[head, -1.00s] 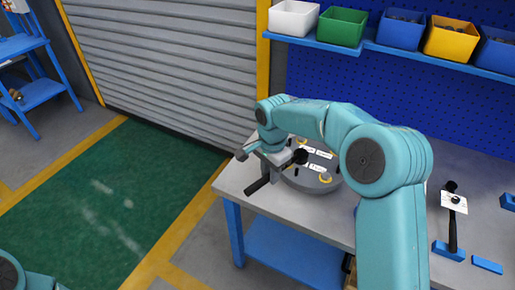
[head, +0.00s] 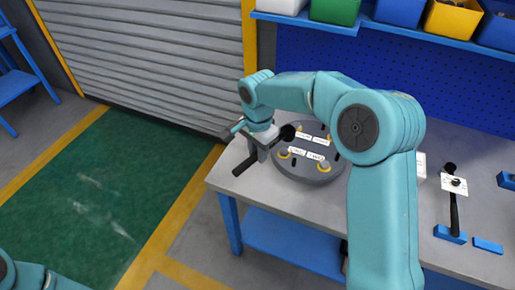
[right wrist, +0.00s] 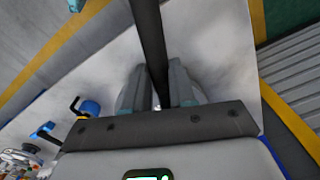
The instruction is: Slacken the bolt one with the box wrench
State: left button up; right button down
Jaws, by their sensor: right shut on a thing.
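The box wrench (head: 243,166) is black and held in my right gripper (head: 264,146), which is shut on it. In the right wrist view the wrench (right wrist: 150,35) runs as a dark bar between the fingers of the right gripper (right wrist: 157,95). In the head view its dark round end lies over the left edge of the grey flanged shell (head: 318,178). The shell's face carries white labels and several yellow-ringed spots. The labels are too small to read, so I cannot tell which is bolt one. My left gripper is out of view.
The shell stands on a grey workbench (head: 225,180) near its left edge. Bins stand on a blue shelf (head: 305,22) at the back. Green floor (head: 80,200) is clear at left.

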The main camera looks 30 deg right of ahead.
jog(key=f, duration=0.1)
jog(key=b, duration=0.1)
jog(key=w+f, duration=0.1)
jog(key=shift+a+f, duration=0.25)
jog(key=shift+f, duration=0.05)
jog(key=shift+s+d+f+b, duration=0.1)
jog(key=shift+s+f+b, duration=0.45)
jog(key=shift+b, duration=0.25)
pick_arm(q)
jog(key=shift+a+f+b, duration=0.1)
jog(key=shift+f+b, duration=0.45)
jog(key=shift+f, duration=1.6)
pick_arm(e)
jog(key=shift+w+f, duration=0.4)
jog(key=shift+f, duration=0.4)
